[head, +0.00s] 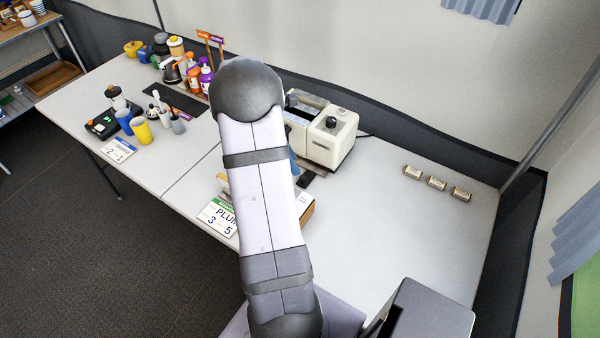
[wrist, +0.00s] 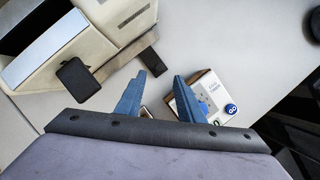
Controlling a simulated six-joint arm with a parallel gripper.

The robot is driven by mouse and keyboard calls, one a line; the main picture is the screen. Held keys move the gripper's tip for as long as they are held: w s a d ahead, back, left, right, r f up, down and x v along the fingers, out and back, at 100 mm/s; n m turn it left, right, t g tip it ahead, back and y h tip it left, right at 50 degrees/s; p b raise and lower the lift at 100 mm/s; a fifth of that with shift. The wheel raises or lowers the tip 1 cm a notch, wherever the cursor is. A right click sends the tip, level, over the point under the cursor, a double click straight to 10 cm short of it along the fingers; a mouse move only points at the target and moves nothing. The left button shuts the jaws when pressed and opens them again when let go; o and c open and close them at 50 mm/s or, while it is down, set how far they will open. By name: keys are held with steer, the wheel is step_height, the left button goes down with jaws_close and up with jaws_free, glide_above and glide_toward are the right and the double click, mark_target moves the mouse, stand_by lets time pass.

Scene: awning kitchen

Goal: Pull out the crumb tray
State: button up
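A cream toaster (head: 333,143) with a black knob stands on the table, partly behind my arm. In the wrist view the toaster (wrist: 100,28) fills the upper left. A grey metal strip (wrist: 128,52) runs along its lower edge, with a dark flat tab (wrist: 144,60) at its outer end; this looks like the crumb tray, though I cannot tell for certain. A black lever pad (wrist: 77,78) sticks out beside it. My gripper (wrist: 160,78) is open, its blue fingers apart and empty, just off the tab. In the head view my arm hides most of it.
A small box (wrist: 203,94) with a printed top lies close by the right finger. Cups and bottles (head: 195,78) crowd the far left.

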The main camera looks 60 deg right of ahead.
mark_target(303, 177)
steer(key=shift+p+x, duration=0.45)
steer(key=shift+x, duration=3.15)
steer(key=shift+w, duration=0.15)
steer(key=shift+a, duration=0.1)
jaws_close()
